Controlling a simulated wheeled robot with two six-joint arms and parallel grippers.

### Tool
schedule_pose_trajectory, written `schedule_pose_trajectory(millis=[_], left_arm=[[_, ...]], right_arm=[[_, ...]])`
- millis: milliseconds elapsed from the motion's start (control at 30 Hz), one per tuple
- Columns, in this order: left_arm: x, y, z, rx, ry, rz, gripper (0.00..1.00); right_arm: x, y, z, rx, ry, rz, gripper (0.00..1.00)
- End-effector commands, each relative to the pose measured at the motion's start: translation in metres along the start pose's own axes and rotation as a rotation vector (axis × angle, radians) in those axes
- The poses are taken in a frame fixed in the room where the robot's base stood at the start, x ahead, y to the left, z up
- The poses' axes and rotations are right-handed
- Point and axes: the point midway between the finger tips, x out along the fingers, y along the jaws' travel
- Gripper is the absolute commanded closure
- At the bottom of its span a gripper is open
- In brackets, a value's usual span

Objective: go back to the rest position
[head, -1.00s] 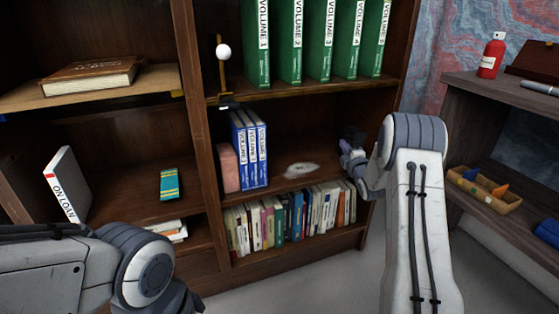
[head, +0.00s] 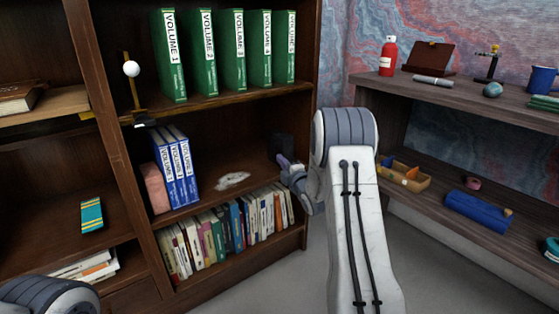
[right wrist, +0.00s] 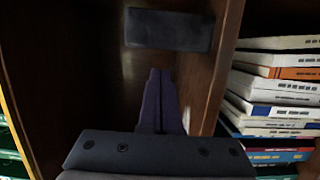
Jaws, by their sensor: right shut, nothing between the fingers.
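My right gripper (head: 283,161) is at the right end of the middle shelf (head: 205,197) of the bookcase, near a dark block (head: 282,146). In the right wrist view its two purple-grey fingers (right wrist: 159,90) are together with nothing between them. The dark block (right wrist: 168,30) shows there beyond the fingertips, apart from them in the picture. My left gripper is out of view; only part of my left arm shows at the lower left of the head view.
Blue volumes (head: 176,167), a pink block (head: 155,188) and a pale flat object (head: 232,180) are on the middle shelf. Green volumes (head: 235,50) stand above, and a row of books (head: 235,230) below. A side desk (head: 450,98) stands at the right. Grey floor lies between.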

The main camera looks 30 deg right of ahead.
Motion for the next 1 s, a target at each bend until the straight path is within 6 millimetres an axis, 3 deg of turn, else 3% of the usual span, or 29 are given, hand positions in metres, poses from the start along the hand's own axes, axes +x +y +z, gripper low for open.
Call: schedule_pose_trajectory(millis=[367, 467, 567, 667, 800, 867, 1000], left_arm=[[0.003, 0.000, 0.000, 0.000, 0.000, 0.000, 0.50], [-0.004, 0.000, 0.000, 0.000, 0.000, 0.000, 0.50], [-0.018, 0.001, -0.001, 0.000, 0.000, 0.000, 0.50], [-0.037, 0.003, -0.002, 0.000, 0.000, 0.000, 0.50], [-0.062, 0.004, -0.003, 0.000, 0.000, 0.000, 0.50], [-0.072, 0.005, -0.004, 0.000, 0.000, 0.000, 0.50], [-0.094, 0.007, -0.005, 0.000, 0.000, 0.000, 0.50]], right_arm=[[-0.015, 0.001, -0.002, 0.001, 0.002, -0.001, 1.00], [-0.013, 0.010, -0.019, 0.034, 0.015, -0.035, 1.00], [-0.014, 0.026, -0.066, 0.130, 0.043, -0.137, 1.00], [-0.030, 0.044, -0.134, 0.275, 0.062, -0.307, 1.00], [-0.089, 0.060, -0.223, 0.476, 0.038, -0.584, 1.00], [-0.123, 0.065, -0.254, 0.547, 0.010, -0.700, 1.00], [-0.216, 0.078, -0.307, 0.669, -0.084, -0.960, 1.00]])
